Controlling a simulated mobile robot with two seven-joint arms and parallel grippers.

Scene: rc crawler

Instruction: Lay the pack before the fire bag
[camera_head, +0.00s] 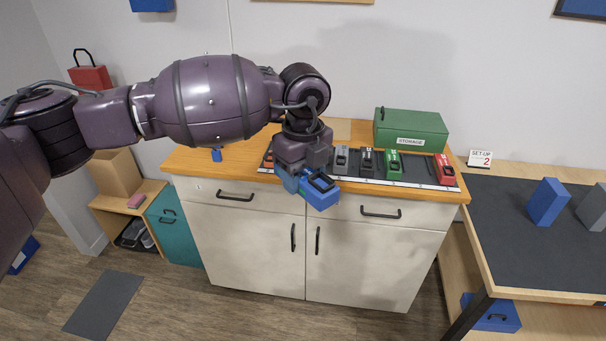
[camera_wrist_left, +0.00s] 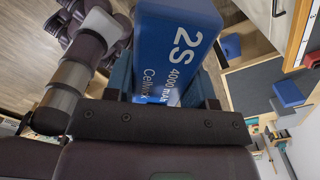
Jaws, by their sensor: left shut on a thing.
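My left gripper (camera_head: 304,180) is shut on a blue battery pack (camera_head: 323,195), held at the front edge of the wooden-topped cabinet. In the left wrist view the pack (camera_wrist_left: 178,45) reads "2S 4000 mAh" and lies between the fingers. A red bag-like case (camera_head: 90,78) with a black handle stands at the far left by the wall; I cannot tell for sure that it is the fire bag. My right gripper is in neither view.
The cabinet top (camera_head: 190,160) carries a dark strip (camera_head: 412,172) with several coloured packs or chargers and a green "STORAGE" box (camera_head: 410,130). A bench with a dark mat (camera_head: 505,210) at right holds a blue block (camera_head: 547,202) and a grey one. The cabinet top's left part is mostly clear.

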